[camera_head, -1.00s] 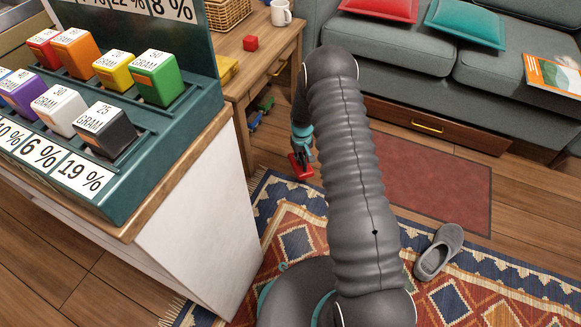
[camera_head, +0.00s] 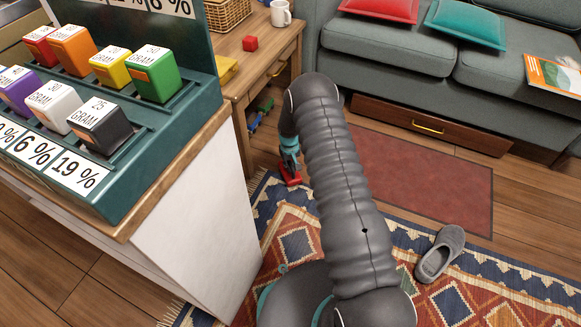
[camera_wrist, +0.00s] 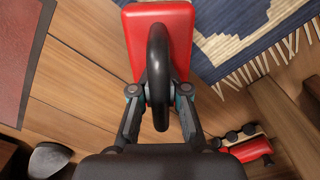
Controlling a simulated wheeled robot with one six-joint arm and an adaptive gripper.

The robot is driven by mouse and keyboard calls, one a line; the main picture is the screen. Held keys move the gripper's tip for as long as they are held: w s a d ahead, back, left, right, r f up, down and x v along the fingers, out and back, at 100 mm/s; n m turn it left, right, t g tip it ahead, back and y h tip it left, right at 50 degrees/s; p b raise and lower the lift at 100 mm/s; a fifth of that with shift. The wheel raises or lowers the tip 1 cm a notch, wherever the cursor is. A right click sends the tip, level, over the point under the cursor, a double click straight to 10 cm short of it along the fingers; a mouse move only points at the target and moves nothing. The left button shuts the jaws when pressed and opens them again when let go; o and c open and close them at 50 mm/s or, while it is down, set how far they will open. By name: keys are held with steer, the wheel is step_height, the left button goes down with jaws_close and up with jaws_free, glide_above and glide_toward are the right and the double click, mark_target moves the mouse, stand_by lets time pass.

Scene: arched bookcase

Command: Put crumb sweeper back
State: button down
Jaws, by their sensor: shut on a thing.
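The crumb sweeper, a red block with a black arched handle, is in my gripper (camera_wrist: 158,90). In the wrist view its red body (camera_wrist: 178,35) lies beyond the fingers, and the fingers close on the black handle from both sides. In the head view my gripper (camera_head: 289,158) points down, with the sweeper (camera_head: 291,176) below it, close above or on the floor near the patterned rug's corner. I cannot tell whether it touches the floor. My arm hides part of the area to its right.
A wooden side table (camera_head: 283,50) stands left, with toys (camera_head: 262,112) beneath; a red wheeled toy shows in the wrist view (camera_wrist: 245,150). A white-sided counter (camera_head: 195,235) is nearer. A red mat (camera_head: 430,175), grey slipper (camera_head: 440,254) and sofa drawer (camera_head: 425,122) are right.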

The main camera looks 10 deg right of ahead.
steer(key=shift+f, duration=0.15)
steer(key=c, duration=1.2)
jaws_free()
steer(key=shift+o, duration=0.2)
